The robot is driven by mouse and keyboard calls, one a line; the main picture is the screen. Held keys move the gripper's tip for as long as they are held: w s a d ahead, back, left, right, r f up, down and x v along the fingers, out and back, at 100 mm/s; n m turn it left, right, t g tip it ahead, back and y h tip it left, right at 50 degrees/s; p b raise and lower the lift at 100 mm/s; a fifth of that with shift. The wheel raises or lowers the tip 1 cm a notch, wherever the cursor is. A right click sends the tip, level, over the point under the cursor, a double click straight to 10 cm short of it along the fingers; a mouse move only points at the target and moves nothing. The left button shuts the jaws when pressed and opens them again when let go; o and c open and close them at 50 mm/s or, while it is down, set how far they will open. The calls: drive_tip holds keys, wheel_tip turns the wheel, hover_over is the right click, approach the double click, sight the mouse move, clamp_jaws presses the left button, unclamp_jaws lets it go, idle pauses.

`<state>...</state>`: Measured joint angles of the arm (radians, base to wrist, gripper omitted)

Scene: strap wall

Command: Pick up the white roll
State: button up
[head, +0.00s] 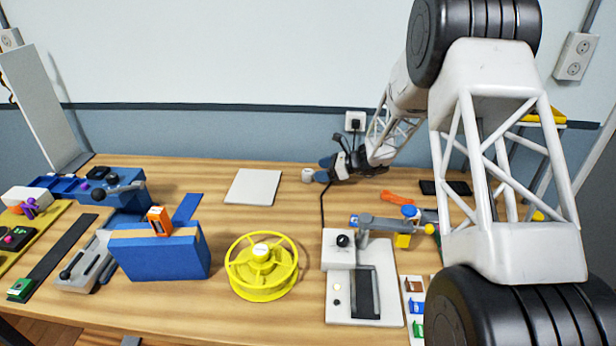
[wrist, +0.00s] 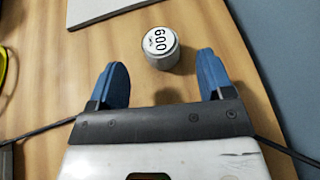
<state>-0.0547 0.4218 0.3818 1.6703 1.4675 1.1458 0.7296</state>
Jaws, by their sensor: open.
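A small white-grey roll (head: 308,175) stands upright on the wooden table near the back. In the wrist view the roll (wrist: 160,47) shows a white top with the black marking "600". My gripper (head: 324,168) is just to the right of the roll in the head view, low over the table. In the wrist view my gripper (wrist: 162,66) has its blue fingers spread wide, with nothing between them but table and shadow. The roll stands slightly beyond the fingertips, roughly centred between them and apart from both.
A pale flat plate (head: 253,187) lies left of the roll. A yellow spool (head: 262,266) and a grey-white fixture (head: 341,294) stand nearer the front. A dark cable (head: 322,205) runs beside my gripper. The wall with a socket (head: 355,121) is behind.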

sight(308, 171)
drive_tip(key=shift+a+f, duration=0.15)
drive_tip(key=shift+a, duration=0.1)
drive_tip(key=shift+x, duration=2.6)
drive_tip(key=shift+f, duration=0.1)
drive_tip(key=c, duration=1)
drive_tip(key=shift+c, duration=0.2)
